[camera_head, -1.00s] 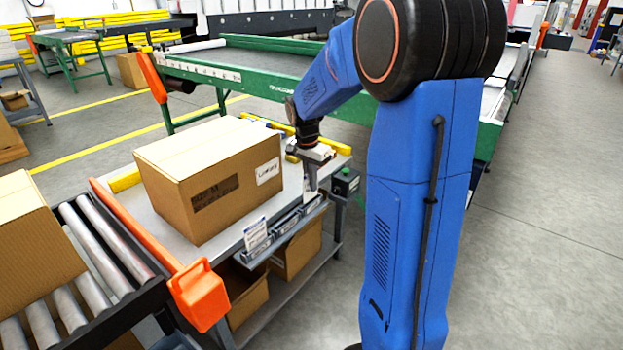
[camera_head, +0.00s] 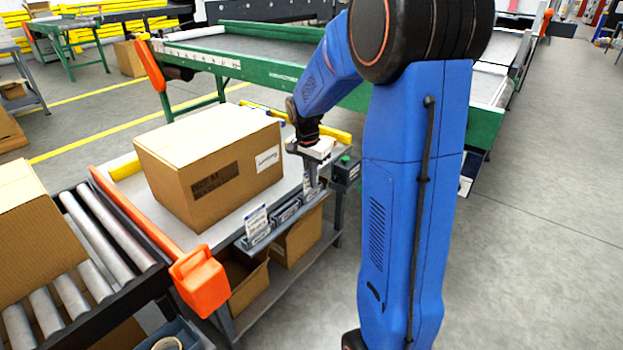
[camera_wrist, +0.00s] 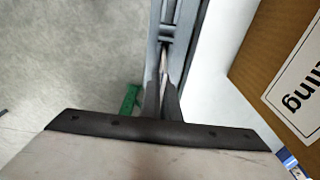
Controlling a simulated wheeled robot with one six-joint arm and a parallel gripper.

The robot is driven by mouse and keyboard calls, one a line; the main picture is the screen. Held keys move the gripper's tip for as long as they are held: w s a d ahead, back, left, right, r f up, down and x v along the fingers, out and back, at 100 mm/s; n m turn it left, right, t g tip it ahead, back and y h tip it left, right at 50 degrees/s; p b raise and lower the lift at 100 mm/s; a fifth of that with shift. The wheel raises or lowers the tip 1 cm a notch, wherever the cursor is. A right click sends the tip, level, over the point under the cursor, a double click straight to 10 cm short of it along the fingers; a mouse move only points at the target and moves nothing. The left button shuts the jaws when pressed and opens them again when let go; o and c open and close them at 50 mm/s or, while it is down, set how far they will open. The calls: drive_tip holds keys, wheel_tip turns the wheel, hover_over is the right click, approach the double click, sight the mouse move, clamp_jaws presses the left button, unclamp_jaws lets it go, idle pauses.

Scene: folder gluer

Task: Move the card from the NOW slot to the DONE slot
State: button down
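A rail of grey card slots (camera_head: 284,216) runs along the front edge of the grey table. A white card with blue print (camera_head: 256,218) stands upright at its left part. My gripper (camera_head: 312,186) points down over the right end of the rail. A small pale patch shows by its fingertips, too small to identify surely. In the wrist view my fingers (camera_wrist: 163,95) lie close together in line with the rail (camera_wrist: 176,25). A thin pale strip shows between their tips; whether they grip it is unclear. Slot labels are not readable.
A big cardboard box (camera_head: 210,170) stands on the table just behind the rail. A small black box with a green button (camera_head: 346,168) is right of my gripper. An orange guard (camera_head: 200,280) is at the left corner. Open floor lies to the right.

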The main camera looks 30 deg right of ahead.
drive_tip(key=c, duration=1.9)
unclamp_jaws()
drive_tip(key=shift+c, duration=0.2)
drive_tip(key=shift+r, duration=0.15)
wheel_tip(320, 180, up, 17)
drive_tip(key=a, duration=0.2)
drive_tip(key=shift+s, duration=0.35)
drive_tip(key=s+a+n+t, duration=0.2)
drive_tip(key=s+a+n, duration=0.5)
drive_tip(key=s, duration=0.7)
drive_tip(key=s+a+f+n+t, duration=0.1)
drive_tip(key=s+a+f+n, duration=0.2)
drive_tip(key=s, duration=0.4)
drive_tip(key=s+a+f+n+t+y, duration=0.1)
drive_tip(key=s+a+f+n, duration=0.2)
drive_tip(key=s, duration=0.5)
drive_tip(key=shift+s+a+f+n, duration=0.25)
drive_tip(key=shift+a+f+n, duration=0.15)
drive_tip(key=shift+n, duration=0.1)
